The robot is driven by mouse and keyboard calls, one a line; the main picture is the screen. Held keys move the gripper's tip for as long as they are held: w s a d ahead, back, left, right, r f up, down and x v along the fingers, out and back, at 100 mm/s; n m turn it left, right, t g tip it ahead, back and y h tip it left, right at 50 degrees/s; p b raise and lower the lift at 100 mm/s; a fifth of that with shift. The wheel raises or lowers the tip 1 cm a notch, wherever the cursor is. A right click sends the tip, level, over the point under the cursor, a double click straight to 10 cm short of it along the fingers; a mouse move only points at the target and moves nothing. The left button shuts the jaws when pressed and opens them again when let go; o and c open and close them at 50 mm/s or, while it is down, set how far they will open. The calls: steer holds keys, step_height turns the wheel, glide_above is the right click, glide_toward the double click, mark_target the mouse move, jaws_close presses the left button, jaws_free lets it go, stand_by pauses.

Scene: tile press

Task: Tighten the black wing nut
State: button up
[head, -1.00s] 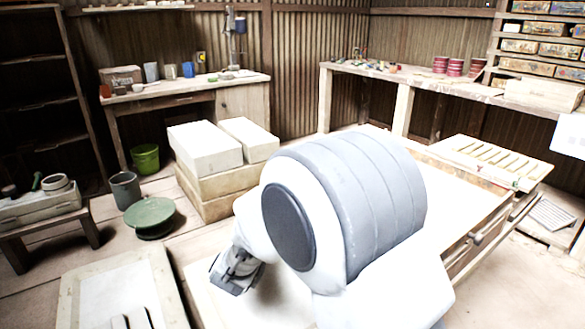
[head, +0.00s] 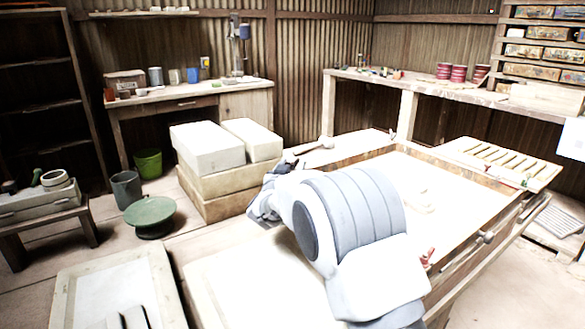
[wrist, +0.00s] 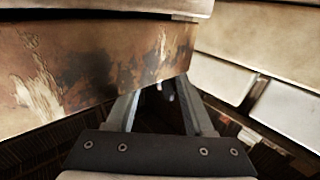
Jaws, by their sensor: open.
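My gripper (wrist: 160,98) is open in the wrist view, its two fingers apart below a worn, stained wooden edge (wrist: 95,65). A small dark and grey piece (wrist: 168,89) shows between the fingertips. It may be the black wing nut, but it is too small and dark to be sure. It does not appear gripped. In the head view my gripper (head: 263,203) is partly hidden by my arm, beside the far left side of the pale press table (head: 375,180). I cannot make out a black wing nut in the head view.
A small red part (head: 427,258) sits at the table's near edge, with a round-ended handle (head: 487,237) farther right. A slatted rack (head: 495,160) lies at the right end. Pale stacked blocks (head: 208,146) stand behind my gripper. A green round stand (head: 150,212) is left on the floor.

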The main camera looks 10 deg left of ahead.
steer(key=shift+w, duration=0.4)
jaws_close()
stand_by(1.3)
jaws_free()
steer(key=shift+s, duration=0.1)
steer(key=s+p, duration=0.3)
steer(key=s, duration=1.4)
steer(key=shift+s+d+p, duration=0.15)
steer(key=shift+p, duration=0.2)
